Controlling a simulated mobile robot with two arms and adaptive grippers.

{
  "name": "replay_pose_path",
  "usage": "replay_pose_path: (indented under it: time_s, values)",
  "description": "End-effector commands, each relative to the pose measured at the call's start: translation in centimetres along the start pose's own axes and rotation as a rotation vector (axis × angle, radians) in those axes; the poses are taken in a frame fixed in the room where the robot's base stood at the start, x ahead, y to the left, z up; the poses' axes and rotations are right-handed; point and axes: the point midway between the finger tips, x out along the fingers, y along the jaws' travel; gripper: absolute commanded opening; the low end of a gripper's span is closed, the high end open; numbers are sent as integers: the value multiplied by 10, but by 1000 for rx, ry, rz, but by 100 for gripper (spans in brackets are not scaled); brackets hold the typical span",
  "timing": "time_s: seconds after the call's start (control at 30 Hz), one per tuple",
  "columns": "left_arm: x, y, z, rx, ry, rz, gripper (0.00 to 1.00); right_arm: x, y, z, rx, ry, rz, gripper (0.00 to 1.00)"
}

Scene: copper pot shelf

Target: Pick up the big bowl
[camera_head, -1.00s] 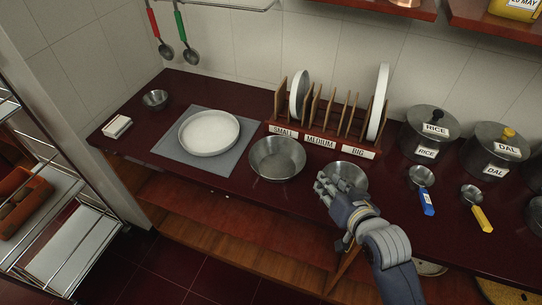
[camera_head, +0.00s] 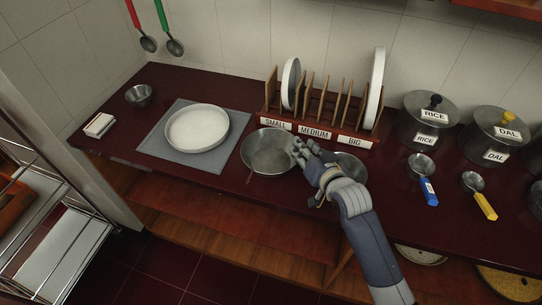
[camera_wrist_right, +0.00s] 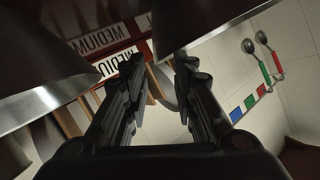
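The big bowl (camera_head: 264,154) is a round, empty steel bowl on the dark red counter, between the grey mat and a smaller steel bowl (camera_head: 353,168). My right gripper (camera_head: 299,150) is at the big bowl's right rim, and my forearm and hand cover part of the smaller bowl. In the right wrist view the two dark fingers (camera_wrist_right: 155,80) stand apart. The big bowl's steel side (camera_wrist_right: 215,18) shows near the fingertips at the top, and the smaller bowl's (camera_wrist_right: 40,75) at the left. I cannot tell if a finger touches the rim. My left gripper is not in view.
A wooden plate rack (camera_head: 313,131) stands behind the bowls. A white plate (camera_head: 197,127) lies on the grey mat (camera_head: 160,143). A tiny bowl (camera_head: 138,95) is at the far left. Pots (camera_head: 425,118) and measuring scoops (camera_head: 421,167) are on the right.

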Motion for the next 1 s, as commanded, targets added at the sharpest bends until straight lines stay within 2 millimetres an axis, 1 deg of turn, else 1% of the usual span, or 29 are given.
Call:
replay_pose_path:
  time_s: [0.03,0.1,0.27,0.4,0.57,0.6,0.67,0.7,1.0]
  values:
    - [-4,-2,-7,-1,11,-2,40,7,0,-2,0,-1,0,26]
    - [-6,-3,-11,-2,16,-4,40,15,0,-1,0,0,0,26]
    - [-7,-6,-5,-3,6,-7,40,32,1,0,1,1,0,26]
    - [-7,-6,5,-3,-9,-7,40,37,2,1,1,0,1,26]
    - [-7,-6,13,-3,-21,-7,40,37,2,1,1,1,1,26]
    - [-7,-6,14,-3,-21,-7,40,36,2,1,1,1,1,23]
    - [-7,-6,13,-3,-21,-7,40,36,2,1,1,1,1,10]
    - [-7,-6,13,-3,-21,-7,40,36,2,1,1,1,1,1]
    - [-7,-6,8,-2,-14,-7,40,36,1,1,1,2,0,0]
